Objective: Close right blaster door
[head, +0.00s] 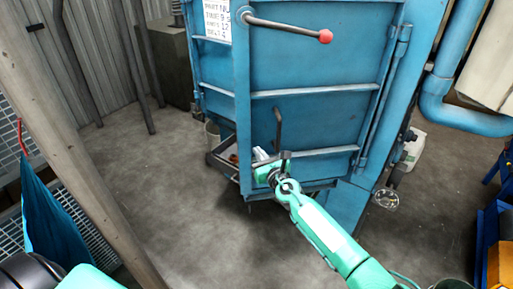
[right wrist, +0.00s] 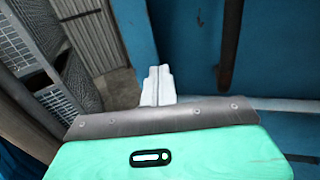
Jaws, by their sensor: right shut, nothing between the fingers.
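The right blaster door (head: 318,118) is a blue ribbed metal panel on the cabinet, hinged along its right side. I cannot tell whether it sits fully flush. A dark upright handle (head: 278,128) stands on its lower part and shows as a dark bar in the right wrist view (right wrist: 231,45). A lever with a red knob (head: 325,36) crosses the upper part. My right gripper (head: 260,154) is shut and empty, in front of the door's lower left part, by the handle. Its pale fingers (right wrist: 157,85) show together in the right wrist view, left of the bar. My left gripper is out of view.
A tray (head: 222,160) sits low at the cabinet's left. A wooden post (head: 75,135) and a blue cloth (head: 55,215) stand at the left. A blue pipe (head: 460,118) runs at the right. The concrete floor (head: 150,185) at left centre is clear.

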